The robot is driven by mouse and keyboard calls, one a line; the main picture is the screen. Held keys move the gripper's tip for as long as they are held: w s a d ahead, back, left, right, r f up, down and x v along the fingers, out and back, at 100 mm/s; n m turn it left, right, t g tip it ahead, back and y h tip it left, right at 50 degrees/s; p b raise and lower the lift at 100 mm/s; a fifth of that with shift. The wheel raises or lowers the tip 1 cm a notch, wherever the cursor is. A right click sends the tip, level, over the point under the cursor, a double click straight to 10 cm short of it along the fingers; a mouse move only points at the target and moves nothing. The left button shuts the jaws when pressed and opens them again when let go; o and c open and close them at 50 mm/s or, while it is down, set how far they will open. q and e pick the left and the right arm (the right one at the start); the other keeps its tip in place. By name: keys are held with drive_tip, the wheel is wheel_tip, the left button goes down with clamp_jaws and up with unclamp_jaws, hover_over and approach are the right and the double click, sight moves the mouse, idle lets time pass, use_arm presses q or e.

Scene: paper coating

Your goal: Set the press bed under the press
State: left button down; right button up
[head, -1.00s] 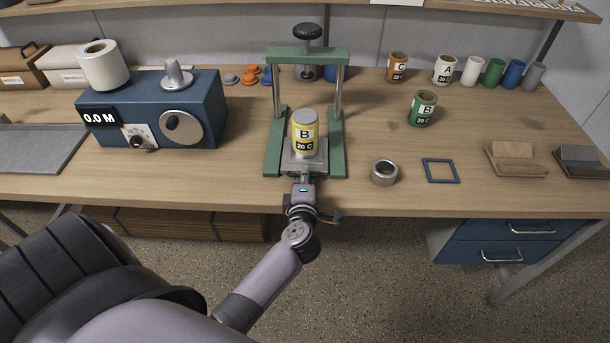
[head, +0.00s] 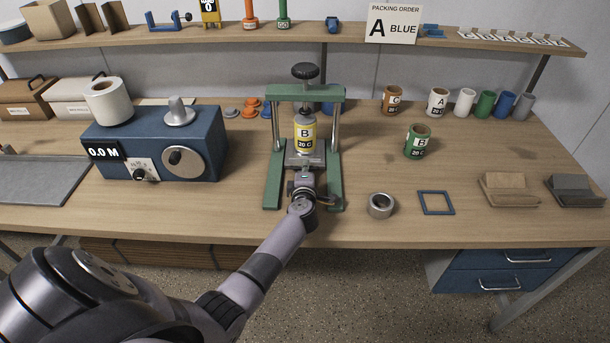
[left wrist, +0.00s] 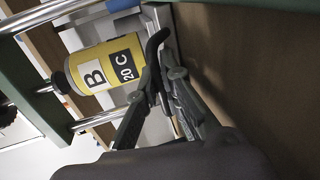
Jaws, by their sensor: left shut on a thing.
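The green press (head: 306,93) stands on the workbench, with two metal posts, a crossbar and a black knob on top. The grey press bed (head: 301,161) lies low between its green side rails and carries a yellow can (head: 305,138) marked B 20 C. The can stands upright between the posts, below the crossbar. My left gripper (head: 304,178) is at the front of the bed, shut on it. In the left wrist view the fingers (left wrist: 160,75) are beside the yellow can (left wrist: 105,65); their exact contact is hard to see. My right gripper is not in view.
A blue machine (head: 155,145) reading 0.0 M stands left of the press. A sign (head: 392,24) reading A BLUE stands on the shelf.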

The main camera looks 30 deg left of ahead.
use_arm(q)
drive_tip(key=shift+w+r, duration=0.1)
drive_tip(key=shift+r, duration=0.1)
drive_tip(key=c, duration=2)
unclamp_jaws()
drive_tip(key=shift+w+a+f, duration=0.1)
drive_tip(key=shift+s+d, duration=0.4)
drive_tip(key=shift+s, duration=0.2)
drive_tip(key=v, duration=1)
drive_tip(key=shift+s, duration=0.2)
drive_tip(key=shift+s+d, duration=0.1)
drive_tip(key=shift+s, duration=0.05)
